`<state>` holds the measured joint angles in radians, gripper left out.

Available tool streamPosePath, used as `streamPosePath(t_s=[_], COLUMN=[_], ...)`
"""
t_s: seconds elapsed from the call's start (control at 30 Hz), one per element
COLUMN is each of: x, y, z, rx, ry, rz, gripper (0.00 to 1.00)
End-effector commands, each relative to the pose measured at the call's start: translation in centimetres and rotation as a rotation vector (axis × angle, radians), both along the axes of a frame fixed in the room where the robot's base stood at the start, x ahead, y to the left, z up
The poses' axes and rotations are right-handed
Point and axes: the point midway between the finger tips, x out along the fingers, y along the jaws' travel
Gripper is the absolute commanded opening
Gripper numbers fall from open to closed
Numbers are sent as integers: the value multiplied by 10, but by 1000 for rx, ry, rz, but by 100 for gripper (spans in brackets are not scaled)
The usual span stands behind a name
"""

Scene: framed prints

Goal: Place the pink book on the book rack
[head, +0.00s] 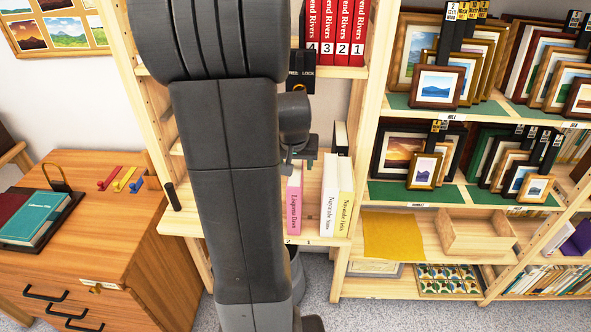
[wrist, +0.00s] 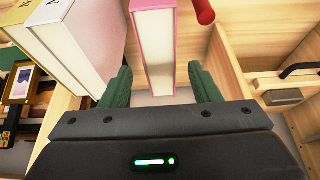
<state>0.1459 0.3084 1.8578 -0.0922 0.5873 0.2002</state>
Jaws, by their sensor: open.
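The pink book (head: 294,205) stands upright on the jutting lower shelf of the light wooden rack (head: 363,110) in the head view. My gripper (head: 301,160) is just above and behind its top edge, partly hidden by my arm. In the wrist view the pink book (wrist: 155,50) shows between the two green fingers of my gripper (wrist: 159,88). The fingers are open, with a visible gap on each side of the book. A white book (head: 329,195) and a cream book (head: 345,197) stand just right of it in the head view.
Red numbered books (head: 345,30) fill part of the shelf above. A black block (head: 340,138) stands behind the pale books. A wooden desk (head: 125,220) with a teal book (head: 45,215) is at left. Framed pictures (head: 436,84) crowd the shelves at right.

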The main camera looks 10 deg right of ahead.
Motion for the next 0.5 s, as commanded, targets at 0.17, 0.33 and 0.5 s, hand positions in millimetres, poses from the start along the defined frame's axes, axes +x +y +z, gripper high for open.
streamPosePath(t_s=[0.17, 0.33, 0.5], x=[-11, -18, -21], y=[3, 5, 6], z=[29, 47, 54], rx=[0, 0, 1], ry=[-4, -3, -1], rz=[-1, -1, -1], gripper=[56, 56, 56])
